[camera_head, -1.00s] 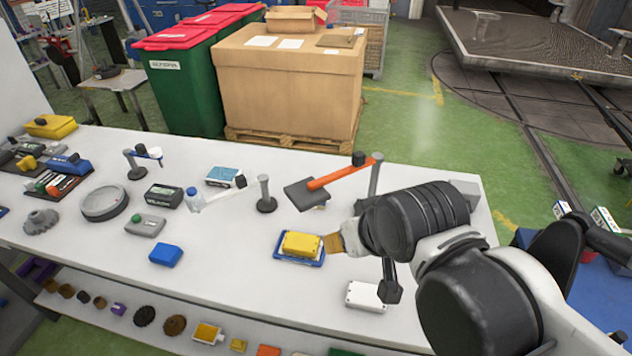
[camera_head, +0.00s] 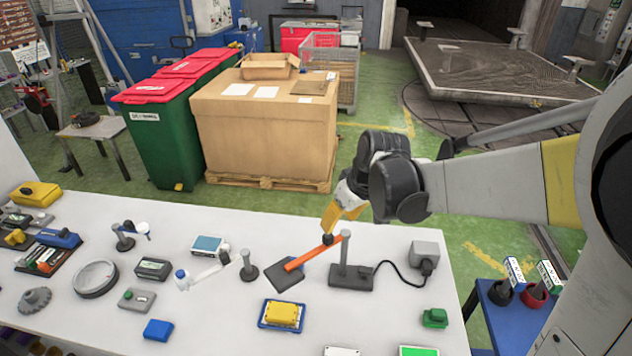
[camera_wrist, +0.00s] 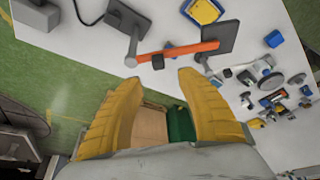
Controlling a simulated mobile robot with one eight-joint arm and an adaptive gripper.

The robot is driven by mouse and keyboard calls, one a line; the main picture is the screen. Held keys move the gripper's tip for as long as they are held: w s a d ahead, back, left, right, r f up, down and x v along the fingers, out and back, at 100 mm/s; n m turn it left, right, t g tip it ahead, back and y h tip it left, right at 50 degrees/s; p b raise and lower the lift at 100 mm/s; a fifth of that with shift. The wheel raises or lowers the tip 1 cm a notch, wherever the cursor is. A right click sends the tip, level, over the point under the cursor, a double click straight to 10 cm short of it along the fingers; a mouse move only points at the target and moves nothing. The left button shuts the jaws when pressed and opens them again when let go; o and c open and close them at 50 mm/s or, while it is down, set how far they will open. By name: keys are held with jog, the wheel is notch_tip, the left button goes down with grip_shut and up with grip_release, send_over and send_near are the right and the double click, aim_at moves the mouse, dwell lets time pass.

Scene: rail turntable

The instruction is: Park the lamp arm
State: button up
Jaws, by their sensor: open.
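The lamp has an orange arm (camera_head: 312,256) on a grey upright post (camera_head: 345,256) with a dark base plate (camera_head: 350,281). A small black knob (camera_head: 327,239) sits on the arm near the post. My gripper (camera_head: 338,222) is at the lamp's far side, its yellow fingers pointing down toward the knob. In the wrist view my gripper (camera_wrist: 155,74) is open and empty, its fingers apart; the orange arm (camera_wrist: 185,49) and knob (camera_wrist: 157,62) lie just beyond the fingertips.
A grey box (camera_head: 425,255) is cabled to the lamp base. A yellow case in a blue tray (camera_head: 263,325) lies in front. A large carton (camera_head: 225,125) stands behind the table.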

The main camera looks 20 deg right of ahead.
aim_at(329, 235)
jog(key=b+x, duration=0.1)
jog(key=x, duration=1)
jog(key=shift+w+d+b, duration=0.1)
jog(key=shift+w+b, duration=0.1)
jog(key=shift+b, duration=0.2)
grip_shut()
